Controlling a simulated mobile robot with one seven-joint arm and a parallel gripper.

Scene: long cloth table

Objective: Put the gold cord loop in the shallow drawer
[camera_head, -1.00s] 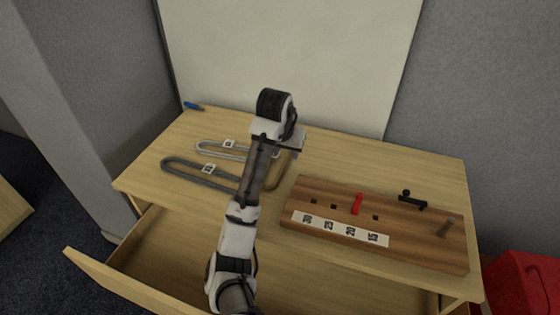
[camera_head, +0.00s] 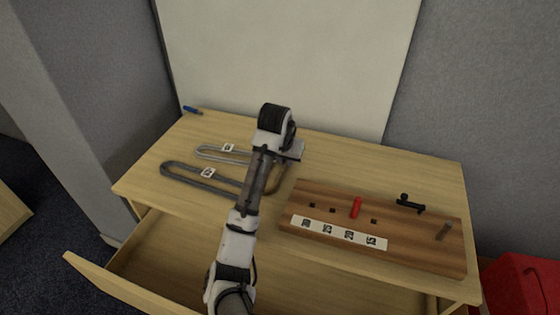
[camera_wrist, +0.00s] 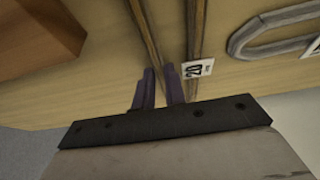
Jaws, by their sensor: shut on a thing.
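The gold cord loop (camera_wrist: 196,30) lies on the table with a white tag marked 20 on one strand. In the wrist view, my gripper (camera_wrist: 160,75) is shut on its other strand, which runs up between the dark fingers. In the head view, my arm hides much of the loop, and only a brownish curve (camera_head: 278,187) shows beside it; the fingers are hidden there. The shallow drawer (camera_head: 175,245) stands pulled out below the tabletop, its front panel (camera_head: 130,287) at the lower left. The part of it that shows looks empty, and my arm crosses over it.
A dark grey loop (camera_head: 182,176) and a lighter grey loop (camera_head: 240,159), both tagged, lie left of my arm. A white panel (camera_head: 290,60) rises behind the table.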

